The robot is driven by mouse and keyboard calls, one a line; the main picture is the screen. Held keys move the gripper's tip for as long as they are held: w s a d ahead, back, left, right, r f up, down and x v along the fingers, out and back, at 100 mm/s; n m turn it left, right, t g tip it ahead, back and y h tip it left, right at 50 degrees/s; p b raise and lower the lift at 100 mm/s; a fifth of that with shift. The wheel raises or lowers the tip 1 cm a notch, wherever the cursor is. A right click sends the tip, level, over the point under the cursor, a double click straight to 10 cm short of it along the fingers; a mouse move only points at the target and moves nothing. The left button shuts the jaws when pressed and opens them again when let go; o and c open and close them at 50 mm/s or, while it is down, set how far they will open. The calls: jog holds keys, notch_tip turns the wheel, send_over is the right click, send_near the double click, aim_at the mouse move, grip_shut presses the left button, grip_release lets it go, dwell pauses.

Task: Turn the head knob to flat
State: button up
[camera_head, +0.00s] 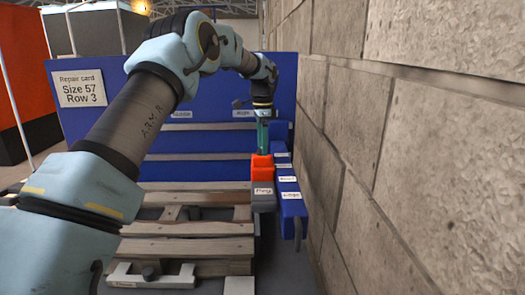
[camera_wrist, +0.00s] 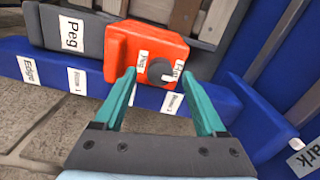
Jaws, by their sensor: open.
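The orange-red head (camera_wrist: 160,45) carries a round dark knob (camera_wrist: 157,68) in the wrist view. The knob has a white mark on its right side, toward the lower right. Small white labels sit to its left and right; their rotated print is hard to read. My gripper (camera_wrist: 158,76) is open, with one teal finger on each side of the knob. I cannot tell whether either finger touches it. In the head view the head (camera_head: 262,168) is below my gripper (camera_head: 263,152), and the knob is not visible there.
A grey block labelled Peg (camera_head: 263,200) adjoins the head. A labelled blue rail (camera_head: 292,208) runs beside it, close to the brick wall (camera_head: 420,130) on the right. Wooden pallets (camera_head: 185,248) lie to the left. A blue panel (camera_head: 95,125) with a repair card stands behind.

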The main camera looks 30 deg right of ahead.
notch_tip(320, 180, up, 9)
jog(key=b, duration=0.1)
jog(key=shift+b, duration=0.3)
